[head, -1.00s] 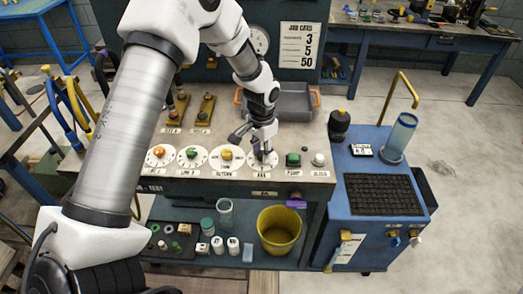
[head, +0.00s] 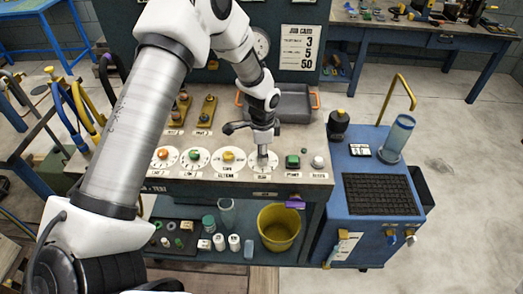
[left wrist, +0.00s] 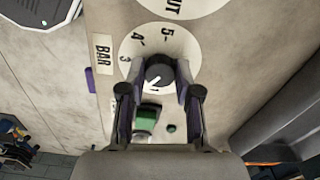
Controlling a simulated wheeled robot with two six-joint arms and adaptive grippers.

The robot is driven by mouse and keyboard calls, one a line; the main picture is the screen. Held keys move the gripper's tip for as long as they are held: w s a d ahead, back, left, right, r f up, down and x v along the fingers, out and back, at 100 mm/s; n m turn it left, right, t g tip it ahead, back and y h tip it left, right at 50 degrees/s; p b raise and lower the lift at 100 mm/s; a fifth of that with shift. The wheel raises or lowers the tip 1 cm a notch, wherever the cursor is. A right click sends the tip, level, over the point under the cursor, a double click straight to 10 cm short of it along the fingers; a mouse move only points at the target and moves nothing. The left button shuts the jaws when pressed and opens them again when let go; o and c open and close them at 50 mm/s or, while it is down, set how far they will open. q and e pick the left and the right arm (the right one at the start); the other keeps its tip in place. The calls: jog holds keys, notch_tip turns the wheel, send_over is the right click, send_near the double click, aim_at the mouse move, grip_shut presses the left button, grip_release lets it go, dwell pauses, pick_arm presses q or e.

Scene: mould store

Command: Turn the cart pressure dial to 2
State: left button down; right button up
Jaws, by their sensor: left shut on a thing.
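The pressure dial (head: 261,171) is a white disc on the bench panel, the fourth in a row. In the left wrist view its face (left wrist: 183,45) shows 3, 4 and 5 beside a BAR label (left wrist: 103,55). Its dark round knob (left wrist: 158,71) has a white pointer line aimed toward the picture's lower left, past the 3. My left gripper (head: 262,153) comes down from above and is shut on the knob, one finger at each side; it also shows in the left wrist view (left wrist: 160,92). The fingers hide the dial's lower part, so no 2 is readable. My right gripper is out of view.
Dials with orange (head: 162,154), green (head: 194,156) and yellow (head: 228,157) knobs stand left of it. A green button (head: 292,160) and a white knob (head: 318,162) stand right. A grey tray (head: 290,103) is behind. A job card (head: 301,47) reads 3, 5, 50.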

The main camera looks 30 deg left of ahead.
pick_arm(q)
jog(key=shift+f+m, duration=0.1)
jog(key=shift+m, duration=0.7)
jog(key=c, duration=1.1)
grip_release()
jog(key=shift+d, duration=0.1)
jog(key=o, duration=0.3)
jog(key=shift+w+d, duration=0.15)
